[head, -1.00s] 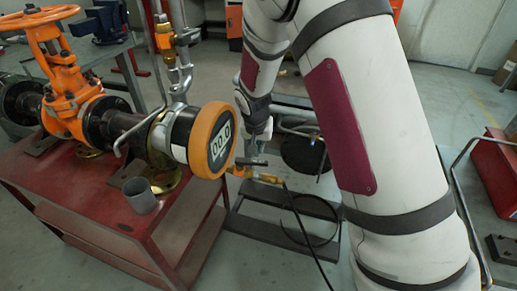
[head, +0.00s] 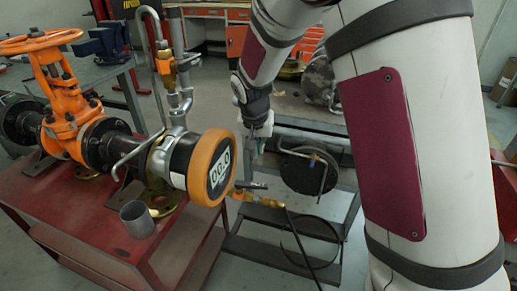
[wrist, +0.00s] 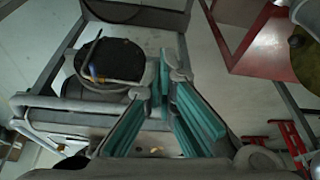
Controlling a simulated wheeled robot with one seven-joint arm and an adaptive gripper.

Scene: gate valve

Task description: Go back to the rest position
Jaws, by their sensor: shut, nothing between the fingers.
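The orange gate valve (head: 65,105) with its orange handwheel (head: 40,41) stands at the left of the head view, on the red table. In the wrist view my gripper (wrist: 168,75) shows teal-lined fingers, shut and empty, apart from the valve.
The red table (head: 75,220) carries a grey cup (head: 137,219). A grey metal frame with a black round flange (head: 307,171) stands right of the gauge; the wrist view shows it too (wrist: 110,60). A brass fitting with a black hose (head: 300,250) lies low beside the gauge. Orange cabinets stand behind.

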